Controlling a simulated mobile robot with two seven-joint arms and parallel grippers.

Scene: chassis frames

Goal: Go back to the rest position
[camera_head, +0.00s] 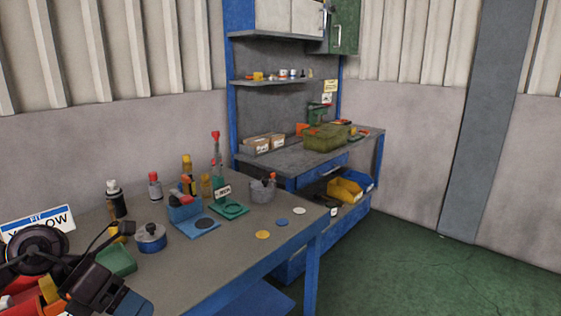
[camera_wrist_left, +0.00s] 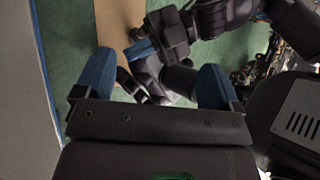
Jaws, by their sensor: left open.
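My left gripper (camera_wrist_left: 156,80) shows in the left wrist view with its two blue fingertips spread wide apart. It is open, and nothing is held between the tips. Beyond it are dark links of my own body, and a small blue piece there may be a fingertip of my right gripper; I cannot tell its state. In the head view, dark parts of my left arm come in at the lower left, over the near left part of the grey workbench (camera_head: 245,235). Its fingertips are not clear there.
A second bench (camera_head: 285,157) with a green crate (camera_head: 326,138) stands behind. Green floor (camera_head: 430,275) at right is clear.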

